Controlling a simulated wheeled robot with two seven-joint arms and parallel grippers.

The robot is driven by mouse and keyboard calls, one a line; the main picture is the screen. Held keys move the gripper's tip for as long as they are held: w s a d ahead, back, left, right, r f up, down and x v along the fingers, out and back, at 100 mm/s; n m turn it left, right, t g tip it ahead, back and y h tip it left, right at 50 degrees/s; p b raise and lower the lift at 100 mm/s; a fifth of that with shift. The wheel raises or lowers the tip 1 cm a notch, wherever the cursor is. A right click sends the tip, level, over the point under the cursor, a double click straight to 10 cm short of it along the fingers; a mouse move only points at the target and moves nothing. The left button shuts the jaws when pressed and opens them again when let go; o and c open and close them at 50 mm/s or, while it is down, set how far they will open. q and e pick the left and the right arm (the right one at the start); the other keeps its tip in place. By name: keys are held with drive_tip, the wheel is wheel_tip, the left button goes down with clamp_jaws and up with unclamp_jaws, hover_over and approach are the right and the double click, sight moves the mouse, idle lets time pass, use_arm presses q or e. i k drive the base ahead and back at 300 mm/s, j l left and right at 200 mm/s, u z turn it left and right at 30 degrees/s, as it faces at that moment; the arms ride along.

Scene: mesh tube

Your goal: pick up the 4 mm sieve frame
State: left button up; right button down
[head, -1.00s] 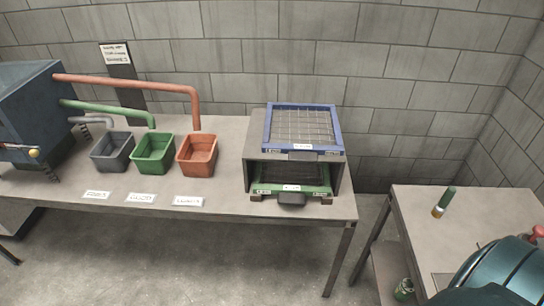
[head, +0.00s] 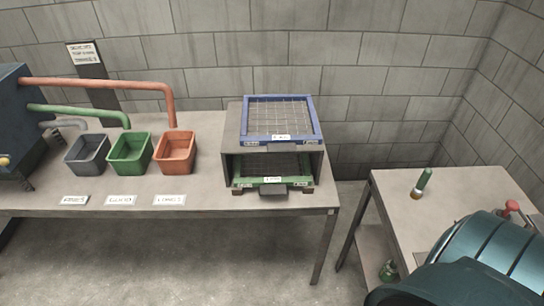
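Two sieve frames are at the rack (head: 231,140) on the right end of the long table. A blue sieve frame (head: 245,137) with a wire mesh lies on top of the rack, tilted toward me. A green sieve frame (head: 300,180) with a darker mesh sits inside the rack, with a dark handle (head: 273,190) at its front. Both carry small white labels that I cannot read, so I cannot tell which is the 4 mm one. Neither gripper is in view.
Grey (head: 88,154), green (head: 130,153) and orange (head: 175,153) bins stand left of the rack, under pipes from a dark machine (head: 20,125). A side table (head: 395,195) at right holds a green cylinder (head: 422,183). A teal rounded body (head: 480,255) fills the lower right. Floor separates the tables.

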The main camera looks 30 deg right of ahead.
sight(267, 186)
drive_tip(key=i+j, duration=0.1)
drive_tip(key=j, duration=0.25)
drive_tip(key=i+j, duration=0.15)
drive_tip(key=j, duration=0.2)
drive_tip(key=i+j, duration=0.1)
drive_tip(key=j, duration=0.25)
drive_tip(key=z, duration=2.7)
drive_tip(key=k+j, duration=0.05)
